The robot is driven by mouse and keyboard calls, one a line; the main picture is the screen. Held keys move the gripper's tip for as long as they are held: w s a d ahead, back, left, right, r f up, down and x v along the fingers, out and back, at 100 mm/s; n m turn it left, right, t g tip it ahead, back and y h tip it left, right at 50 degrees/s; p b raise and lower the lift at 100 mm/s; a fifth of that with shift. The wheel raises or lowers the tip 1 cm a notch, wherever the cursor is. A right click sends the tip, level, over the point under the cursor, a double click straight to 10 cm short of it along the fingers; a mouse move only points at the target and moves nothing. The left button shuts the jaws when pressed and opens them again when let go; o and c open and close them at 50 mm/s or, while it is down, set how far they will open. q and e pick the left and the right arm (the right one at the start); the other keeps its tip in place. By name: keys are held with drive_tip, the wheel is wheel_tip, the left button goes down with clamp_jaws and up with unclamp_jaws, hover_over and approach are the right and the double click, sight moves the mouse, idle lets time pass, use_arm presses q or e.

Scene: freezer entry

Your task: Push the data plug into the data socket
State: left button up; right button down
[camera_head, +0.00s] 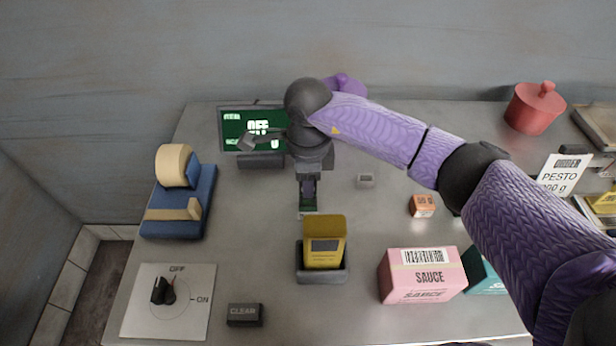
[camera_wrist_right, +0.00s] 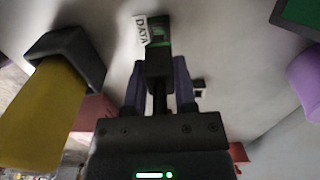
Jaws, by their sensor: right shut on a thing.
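My right gripper (camera_head: 309,193) points down over the table, in front of the green screen. In the right wrist view, its two purple fingers (camera_wrist_right: 158,88) are shut on the dark data plug (camera_wrist_right: 158,66). The far end of the plug is at the green-edged data socket (camera_wrist_right: 160,34), beside a white label reading DATA (camera_wrist_right: 141,32). In the head view, a green edge of the socket (camera_head: 308,211) shows just below the fingers. I cannot tell how deep the plug sits in it. My left gripper is not in view.
A yellow box in a dark holder (camera_head: 322,277) stands close in front of the gripper. A pink sauce box (camera_head: 422,275), a small orange box (camera_head: 422,206), a blue-and-tan block (camera_head: 178,200) and a switch plate (camera_head: 190,318) stand around.

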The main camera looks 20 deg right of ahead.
drive_tip(key=shift+f+b, duration=1.15)
drive_tip(key=shift+f, duration=0.3)
idle(0.4)
drive_tip(key=shift+c, duration=1.7)
unclamp_jaws()
wheel_tip(320, 180, up, 10)
drive_tip(key=shift+p, duration=0.8)
